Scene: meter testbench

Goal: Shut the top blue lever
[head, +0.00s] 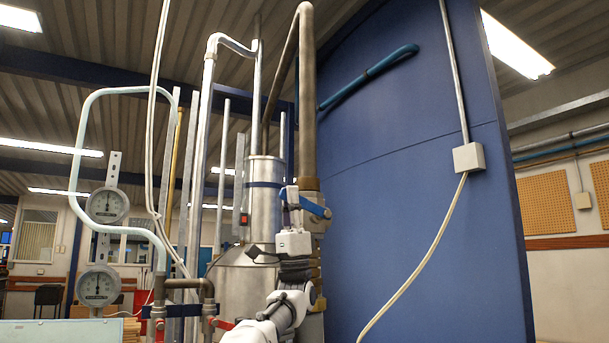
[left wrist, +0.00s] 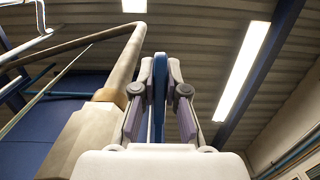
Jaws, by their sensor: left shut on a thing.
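The top blue lever (head: 316,209) sits on the thick vertical brown pipe (head: 308,120) in the head view and slopes slightly down to the right. My left gripper (head: 290,198) comes up from below and reaches the lever's left part. In the left wrist view the lever (left wrist: 159,90) shows as a thin blue bar standing between the two fingers of my left gripper (left wrist: 160,88). The fingers are shut on it from both sides. The lever's pivot is partly hidden in the head view. My right gripper is in neither view.
A large blue panel (head: 420,190) stands to the right with a grey junction box (head: 468,157). A metal cylinder (head: 264,215) stands behind the pipe. Two dial gauges (head: 107,205) and red levers (head: 222,324) are at the lower left.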

